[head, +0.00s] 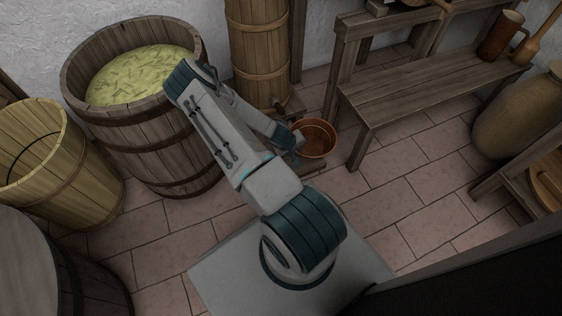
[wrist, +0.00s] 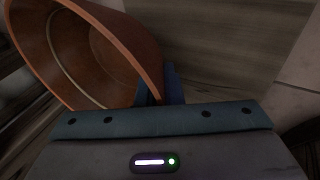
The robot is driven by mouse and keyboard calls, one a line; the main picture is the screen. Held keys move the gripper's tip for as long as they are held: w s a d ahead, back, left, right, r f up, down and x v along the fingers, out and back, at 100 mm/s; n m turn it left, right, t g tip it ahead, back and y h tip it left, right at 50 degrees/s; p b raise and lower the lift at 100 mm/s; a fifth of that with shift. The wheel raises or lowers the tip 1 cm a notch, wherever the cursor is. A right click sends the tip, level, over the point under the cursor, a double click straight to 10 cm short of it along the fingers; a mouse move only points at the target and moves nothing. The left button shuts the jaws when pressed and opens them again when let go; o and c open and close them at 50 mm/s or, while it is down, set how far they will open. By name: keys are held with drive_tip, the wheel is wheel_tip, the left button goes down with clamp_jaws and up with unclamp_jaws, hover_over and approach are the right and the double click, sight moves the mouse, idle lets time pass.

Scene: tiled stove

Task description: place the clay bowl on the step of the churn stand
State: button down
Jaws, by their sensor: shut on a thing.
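The clay bowl (head: 316,138) is orange-brown, round and open at the top. It is just right of the foot of the tall wooden churn (head: 258,48) in the head view. My gripper (head: 298,140) is shut on the bowl's near wall at the rim. In the wrist view the bowl (wrist: 95,50) fills the upper left, with the fingers (wrist: 165,88) at its rim. A grey-brown plank (wrist: 225,45) shows behind and below it, apparently the step of the churn stand (head: 284,168). My arm and the bowl hide most of the stand. I cannot tell whether the bowl touches the step.
A wooden bench (head: 425,90) stands to the right of the bowl, its near leg close by. A large tub of green shreds (head: 140,75) and a yellowish wooden bucket (head: 60,165) stand left. A big clay jar (head: 520,120) is far right. The tiled floor (head: 410,185) between is clear.

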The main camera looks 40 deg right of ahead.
drive_tip(key=w+a+f+b, duration=0.1)
drive_tip(key=a, duration=0.1)
drive_tip(key=w+a+f, duration=0.1)
drive_tip(key=w+f, duration=0.1)
drive_tip(key=w+a+f+b, duration=0.1)
drive_tip(key=a, duration=0.1)
drive_tip(key=shift+w+a+f+b, duration=0.25)
drive_tip(key=shift+a+b, duration=0.05)
drive_tip(key=shift+b, duration=0.05)
wheel_tip(320, 180, down, 4)
drive_tip(key=b, duration=0.2)
drive_tip(key=shift+b, duration=0.3)
drive_tip(key=c, duration=1.6)
unclamp_jaws()
drive_tip(key=shift+a+f, duration=0.1)
drive_tip(key=shift+o, duration=0.2)
drive_tip(key=p+v, duration=0.5)
drive_tip(key=v, duration=0.7)
drive_tip(key=shift+r, duration=0.2)
